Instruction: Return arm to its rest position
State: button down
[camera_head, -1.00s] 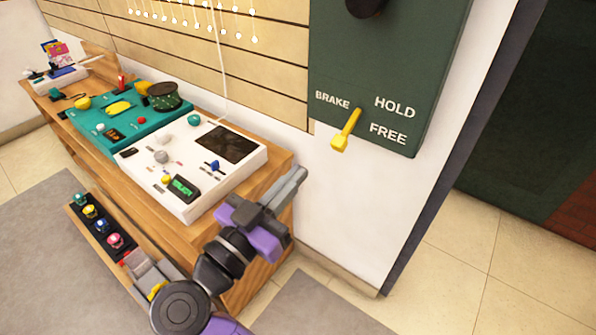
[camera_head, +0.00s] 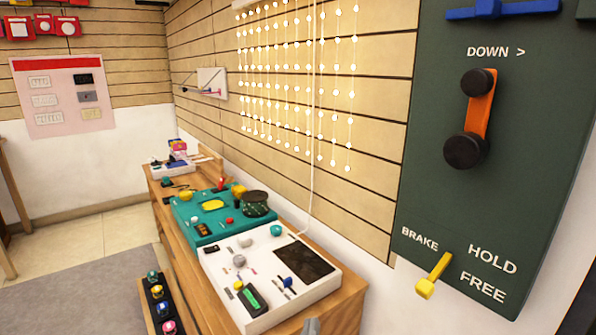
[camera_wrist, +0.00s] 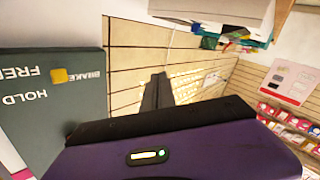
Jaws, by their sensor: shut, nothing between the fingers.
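My gripper (camera_wrist: 158,84) shows in the wrist view, its dark fingers together and empty, with the purple wrist housing below them. The wrist picture is upside down. The fingers point toward the slatted wall and appear to touch nothing. In the head view only a small grey tip (camera_head: 311,326), which looks like part of my gripper, shows at the bottom edge. The rest of my arm is out of that view.
A wooden bench (camera_head: 345,306) carries a white console (camera_head: 225,268) and a teal console (camera_head: 185,215). A green panel (camera_head: 425,200) with a yellow brake lever (camera_head: 434,275) and an orange crank (camera_head: 482,105) is at right. Bead strings (camera_head: 300,95) hang on the wall. Grey floor (camera_head: 80,280) is clear at left.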

jog(key=s+d+f+n+g+y, duration=0.1)
jog(key=s+d+f+n+y, duration=0.2)
jog(key=s, duration=0.4)
jog(key=s+f+y, duration=0.4)
jog(key=s, duration=0.2)
jog(key=s+d+m+h, duration=0.1)
jog(key=s+d+m, duration=0.1)
jog(key=s+d, duration=0.45)
jog(key=s+d+r+m+g+h, duration=0.1)
jog(key=s+d+m+h, duration=0.15)
jog(key=s, duration=0.75)
jog(key=s+d+m+h, duration=0.1)
jog(key=s+d, duration=0.4)
jog(key=s, duration=0.4)
notch_tip(320, 180, up, 18)
jog(key=p, duration=1.8)
jog(key=shift+d+g, duration=0.3)
jog(key=shift+g, duration=0.1)
